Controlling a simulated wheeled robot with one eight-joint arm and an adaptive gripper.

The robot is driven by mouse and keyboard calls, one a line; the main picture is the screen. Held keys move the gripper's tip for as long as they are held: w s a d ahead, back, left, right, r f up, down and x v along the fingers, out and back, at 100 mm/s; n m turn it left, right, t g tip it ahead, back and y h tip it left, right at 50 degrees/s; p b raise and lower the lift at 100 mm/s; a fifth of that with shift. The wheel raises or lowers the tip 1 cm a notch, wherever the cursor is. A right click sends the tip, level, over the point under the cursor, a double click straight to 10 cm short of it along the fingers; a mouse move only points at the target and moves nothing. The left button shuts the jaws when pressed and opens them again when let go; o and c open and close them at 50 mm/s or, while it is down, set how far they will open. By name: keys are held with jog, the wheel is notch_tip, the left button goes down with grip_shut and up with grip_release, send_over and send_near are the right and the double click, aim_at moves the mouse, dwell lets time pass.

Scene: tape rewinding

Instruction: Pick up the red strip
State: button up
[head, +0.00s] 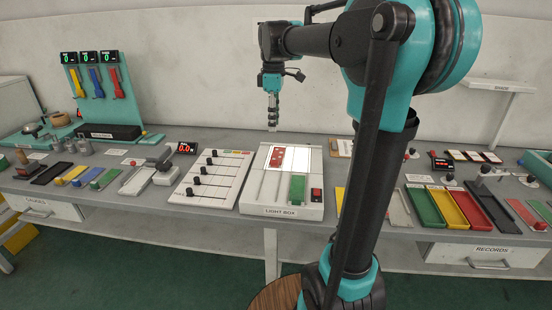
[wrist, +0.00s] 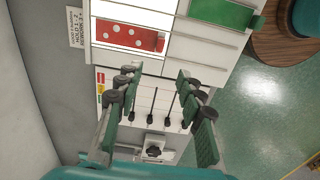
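The red strip (head: 277,158) with white dots lies on the left part of the lit panel of the light box (head: 281,211). In the wrist view the red strip (wrist: 125,33) lies beyond my fingertips, with a small raised red piece at its right end. My gripper (head: 272,127) points down and is raised above the back of the light box. In the wrist view my gripper (wrist: 158,88) is open, with nothing between its fingers and a clear gap to the strip. A green strip (head: 297,188) lies on the same box, nearer the front.
A white slider panel (head: 209,180) with black knobs stands left of the light box. A red button (head: 316,194) is at the box's front right. Coloured trays (head: 447,208) and a red flat piece (head: 519,212) lie to the right. The air around my gripper is clear.

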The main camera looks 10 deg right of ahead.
aim_at(275, 161)
notch_tip(275, 161, down, 14)
jog(key=shift+d+f, duration=0.1)
dwell(0.5)
jog(key=shift+c, duration=0.3)
grip_shut()
